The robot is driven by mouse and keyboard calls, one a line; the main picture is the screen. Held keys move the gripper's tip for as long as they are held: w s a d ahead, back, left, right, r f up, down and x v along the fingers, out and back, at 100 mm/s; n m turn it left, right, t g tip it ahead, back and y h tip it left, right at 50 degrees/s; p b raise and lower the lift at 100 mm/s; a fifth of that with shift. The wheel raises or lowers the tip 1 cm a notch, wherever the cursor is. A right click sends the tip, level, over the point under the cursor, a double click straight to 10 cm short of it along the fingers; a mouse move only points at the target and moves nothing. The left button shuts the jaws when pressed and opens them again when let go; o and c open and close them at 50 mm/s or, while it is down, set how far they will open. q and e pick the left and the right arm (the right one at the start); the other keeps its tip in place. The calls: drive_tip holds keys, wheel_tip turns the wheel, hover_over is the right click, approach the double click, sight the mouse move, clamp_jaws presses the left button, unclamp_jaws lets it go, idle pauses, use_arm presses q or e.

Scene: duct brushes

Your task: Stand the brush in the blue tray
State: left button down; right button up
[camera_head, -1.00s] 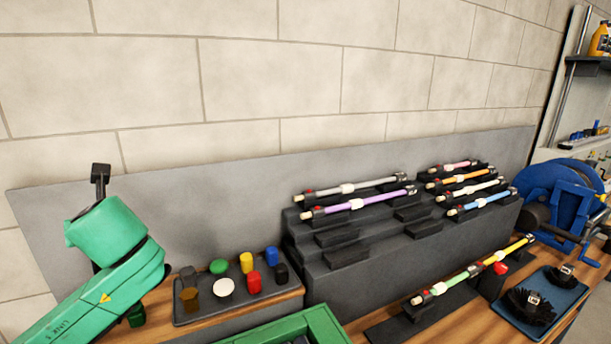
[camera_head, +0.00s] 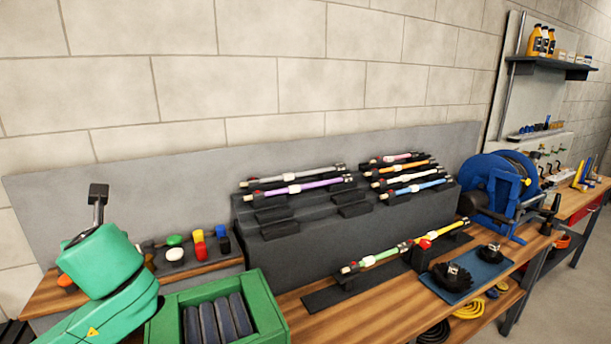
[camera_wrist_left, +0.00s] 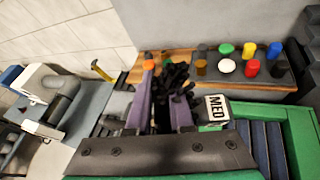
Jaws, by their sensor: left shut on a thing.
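The blue tray (camera_head: 487,281) lies on the wooden bench at the right in the head view, with two black brushes (camera_head: 452,277) (camera_head: 491,253) standing on it. My left gripper (camera_wrist_left: 160,118) shows in the left wrist view, shut on a black bristled brush (camera_wrist_left: 178,82). A white label reading MED (camera_wrist_left: 217,108) shows beside the bristles; the gripper hides part of the brush. In the head view my green left arm is at the lower left, far from the blue tray, and hides the held brush. My right gripper is not in view.
A green box (camera_head: 271,311) with dark slots stands left of the tray. Coloured caps (camera_head: 175,254) sit behind it. A dark stepped rack (camera_head: 330,235) holds coloured rods. More rods lie in front of it. A blue reel (camera_head: 500,190) stands behind the tray.

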use_arm(q)
wheel_tip(320, 180, down, 3)
drive_tip(key=shift+w+r+m+h, duration=0.1)
drive_tip(key=shift+w+m+h, duration=0.05)
drive_tip(key=shift+m+h, duration=0.15)
drive_tip(key=s+d+f+m+t+h, duration=0.2)
drive_tip(key=s+d+f+m+h, duration=0.2)
drive_tip(key=d+f, duration=0.7)
drive_tip(key=s+d+f+m+t+h+b, duration=0.1)
drive_tip(key=s+d+f+m+h, duration=0.4)
drive_tip(key=d+f, duration=0.6)
wheel_tip(320, 180, down, 6)
drive_tip(key=shift+s+d+f+t+h, duration=0.15)
drive_tip(key=shift+s+t+h, duration=0.25)
drive_tip(key=shift+s+t, duration=0.4)
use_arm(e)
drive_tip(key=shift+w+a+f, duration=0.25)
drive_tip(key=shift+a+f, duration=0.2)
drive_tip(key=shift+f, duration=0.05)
use_arm(q)
drive_tip(key=shift+w+d, duration=0.1)
drive_tip(key=shift+d, duration=0.05)
